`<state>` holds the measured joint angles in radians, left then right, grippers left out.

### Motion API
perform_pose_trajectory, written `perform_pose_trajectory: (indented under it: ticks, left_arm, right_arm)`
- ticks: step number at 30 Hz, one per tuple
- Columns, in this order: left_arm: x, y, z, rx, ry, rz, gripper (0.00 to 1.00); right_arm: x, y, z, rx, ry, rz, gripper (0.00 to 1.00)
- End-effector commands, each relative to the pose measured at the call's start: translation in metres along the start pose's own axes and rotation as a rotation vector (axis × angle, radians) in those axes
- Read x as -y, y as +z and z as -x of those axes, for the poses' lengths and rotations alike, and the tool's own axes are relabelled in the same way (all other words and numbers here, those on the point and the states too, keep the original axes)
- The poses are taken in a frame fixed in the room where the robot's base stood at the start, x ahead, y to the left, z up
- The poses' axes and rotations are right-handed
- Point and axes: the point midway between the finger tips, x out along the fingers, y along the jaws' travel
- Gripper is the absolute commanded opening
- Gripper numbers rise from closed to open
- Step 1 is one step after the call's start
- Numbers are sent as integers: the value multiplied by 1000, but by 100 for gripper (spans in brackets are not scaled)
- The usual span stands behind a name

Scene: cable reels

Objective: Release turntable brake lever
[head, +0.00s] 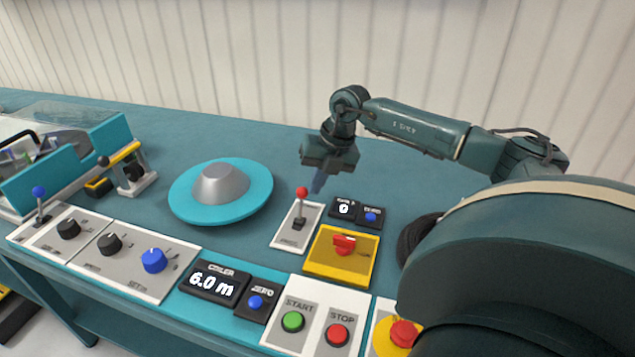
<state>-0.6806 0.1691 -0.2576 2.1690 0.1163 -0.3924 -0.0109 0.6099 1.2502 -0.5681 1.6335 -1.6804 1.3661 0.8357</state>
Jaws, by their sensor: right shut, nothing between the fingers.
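The brake lever (300,205) has a red ball knob and a dark stem on a light grey plate (291,237), just right of the turntable. The turntable (221,192) is a turquoise disc with a grey cone hub, and it is empty. My right gripper (318,185) points down just behind and to the right of the red knob. It is shut and empty. I cannot tell whether its tips touch the knob. My left gripper is not in view.
Right of the lever are a small display (344,209) and a yellow box with a red rotary switch (344,245). Knobs, the coiler display (213,281), and START (293,321) and STOP (338,334) buttons line the front edge. A turquoise machine (110,147) stands left. The back of the bench is clear.

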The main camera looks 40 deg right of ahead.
Motion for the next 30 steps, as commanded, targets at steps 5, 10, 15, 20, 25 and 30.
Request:
perform_pose_trajectory:
  ticks: [5, 10, 15, 20, 25, 30]
  left_arm:
    - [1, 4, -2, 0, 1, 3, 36]
    - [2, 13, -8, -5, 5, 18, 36]
    - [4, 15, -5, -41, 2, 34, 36]
    - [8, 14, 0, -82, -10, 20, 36]
    - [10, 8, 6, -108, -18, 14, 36]
    - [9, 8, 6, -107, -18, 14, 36]
  right_arm:
    - [-4, -6, 1, 72, -37, 32, 0]
    - [-9, -16, 0, 182, -95, 76, 0]
    - [-15, -28, -1, 294, -152, 112, 0]
    - [-21, -39, -3, 288, -150, 108, 0]
    - [-24, -44, 0, 287, -152, 105, 0]
    - [-24, -44, 1, 287, -152, 105, 0]
